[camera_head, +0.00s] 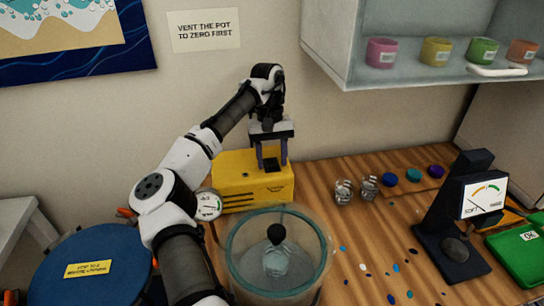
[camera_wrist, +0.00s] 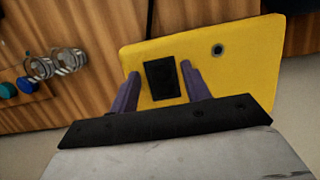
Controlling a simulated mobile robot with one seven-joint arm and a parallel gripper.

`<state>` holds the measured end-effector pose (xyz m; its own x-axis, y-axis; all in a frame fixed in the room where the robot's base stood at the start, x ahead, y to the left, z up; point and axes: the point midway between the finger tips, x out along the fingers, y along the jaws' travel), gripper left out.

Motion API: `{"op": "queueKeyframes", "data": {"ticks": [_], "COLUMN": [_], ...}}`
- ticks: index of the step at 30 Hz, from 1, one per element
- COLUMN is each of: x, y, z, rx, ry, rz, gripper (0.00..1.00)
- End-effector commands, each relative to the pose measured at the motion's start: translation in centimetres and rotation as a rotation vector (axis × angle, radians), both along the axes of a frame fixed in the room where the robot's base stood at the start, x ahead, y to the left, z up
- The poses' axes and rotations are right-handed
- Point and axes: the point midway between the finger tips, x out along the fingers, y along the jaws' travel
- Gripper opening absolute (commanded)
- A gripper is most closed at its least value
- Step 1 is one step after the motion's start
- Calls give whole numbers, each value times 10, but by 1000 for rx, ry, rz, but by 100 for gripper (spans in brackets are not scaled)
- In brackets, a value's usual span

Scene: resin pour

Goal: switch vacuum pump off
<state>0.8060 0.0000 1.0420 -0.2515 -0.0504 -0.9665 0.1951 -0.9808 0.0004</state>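The vacuum pump is a yellow box (camera_head: 240,188) standing on the wooden bench against the wall. A black rectangular switch (camera_head: 271,165) sits on its top; it also shows in the wrist view (camera_wrist: 162,79). My gripper (camera_head: 271,158) points down just above the pump's top. In the wrist view its two purple fingers (camera_wrist: 159,72) are apart, one on each side of the black switch, with nothing held. I cannot tell whether they touch the pump. The switch's on or off position is not clear.
A clear round pot (camera_head: 277,255) stands in front of the pump, with a gauge (camera_head: 208,205) beside it. A blue drum (camera_head: 92,268) is at the left. Small jars (camera_head: 344,191) and a gauge stand (camera_head: 470,215) are to the right. A shelf (camera_head: 430,70) hangs above.

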Motion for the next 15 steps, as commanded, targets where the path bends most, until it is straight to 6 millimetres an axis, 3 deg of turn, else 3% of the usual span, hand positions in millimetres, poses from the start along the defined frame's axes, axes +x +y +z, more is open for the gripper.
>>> {"op": "queueKeyframes", "data": {"ticks": [8, 15], "x": [2, 13], "y": [1, 3], "z": [8, 47], "rx": [3, 6], "ry": [-2, -4], "rz": [0, 2], "gripper": [47, 47]}}
